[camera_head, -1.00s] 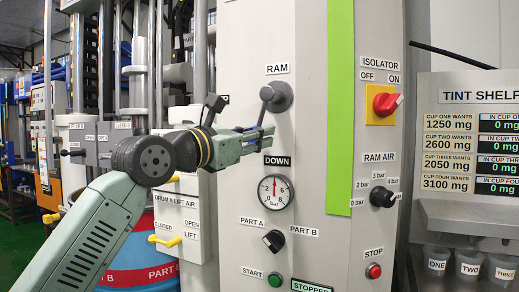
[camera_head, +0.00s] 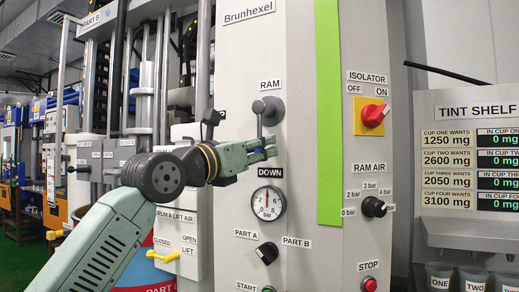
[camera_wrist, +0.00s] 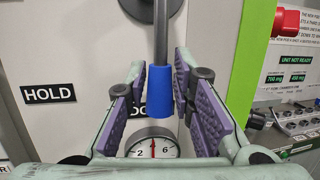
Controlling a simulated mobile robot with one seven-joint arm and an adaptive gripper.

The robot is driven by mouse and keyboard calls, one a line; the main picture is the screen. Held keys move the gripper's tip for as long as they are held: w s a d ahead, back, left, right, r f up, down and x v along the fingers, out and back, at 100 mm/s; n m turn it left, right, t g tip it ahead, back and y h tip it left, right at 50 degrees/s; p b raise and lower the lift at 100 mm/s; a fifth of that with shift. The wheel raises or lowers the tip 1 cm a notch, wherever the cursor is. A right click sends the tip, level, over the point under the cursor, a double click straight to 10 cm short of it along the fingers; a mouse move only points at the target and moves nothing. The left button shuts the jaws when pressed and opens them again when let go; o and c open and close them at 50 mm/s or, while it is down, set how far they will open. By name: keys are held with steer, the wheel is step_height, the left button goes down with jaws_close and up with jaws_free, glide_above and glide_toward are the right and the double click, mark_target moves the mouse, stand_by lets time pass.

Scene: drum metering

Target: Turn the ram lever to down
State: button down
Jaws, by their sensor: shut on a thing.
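The ram lever has a grey round hub (camera_head: 268,110) under the RAM label on the grey panel. Its grey shaft (camera_wrist: 161,35) hangs about straight down and ends in a blue grip (camera_wrist: 160,92). The DOWN label (camera_head: 270,172) is just below the lever; in the wrist view the grip hides part of it. My gripper (camera_head: 271,148) is at the lever's lower end, just above the DOWN label.
A pressure gauge (camera_head: 268,203) sits close below my gripper, with a black selector knob (camera_head: 266,253) under it. The red isolator switch (camera_head: 374,115) and ram air knob (camera_head: 374,207) are to the right. A HOLD label (camera_wrist: 49,93) shows left of the lever.

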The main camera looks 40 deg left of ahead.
steer(key=c, duration=1.3)
jaws_free()
steer(key=shift+c, duration=0.2)
steer(key=s+f, duration=0.2)
steer(key=s, duration=0.9)
steer(key=shift+s+d+f, duration=0.15)
steer(key=shift+s+d, duration=0.15)
steer(key=shift+s, duration=0.05)
